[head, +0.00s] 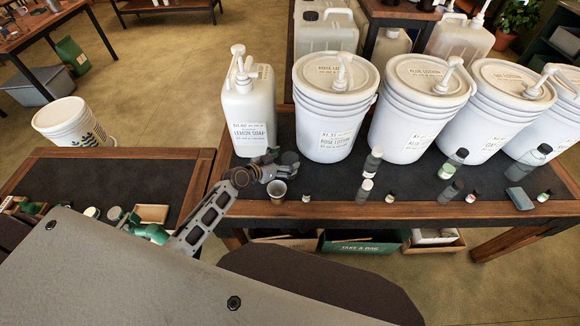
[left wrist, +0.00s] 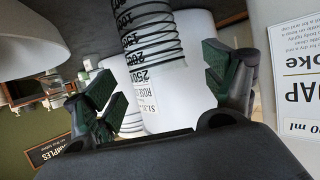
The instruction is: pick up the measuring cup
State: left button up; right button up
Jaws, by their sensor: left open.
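In the left wrist view the measuring cup (left wrist: 148,35) shows black scale marks, upside down, in the upper middle. My left gripper (head: 276,173) reaches in from the left, just behind the cup in the picture. In the wrist view my left gripper (left wrist: 160,82) has its dark green fingers wide apart, one on each side of the cup's line. I cannot tell whether either finger touches it. My right gripper is not in view.
The lemon soap jug (head: 250,112) and rose lotion bucket (head: 333,105) stand close behind my gripper. A tiny bottle (head: 306,198) is right of the cup. Other small bottles (head: 372,162) stand farther right. Dark mat is free between cup and bottles.

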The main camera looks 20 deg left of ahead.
aim_at(295, 156)
pick_arm(q)
jog(key=shift+x, duration=1.5)
jog(key=c, duration=1)
jog(key=shift+r, duration=0.2)
jog(key=shift+r+p, duration=0.35)
jog(key=shift+r, duration=4.55)
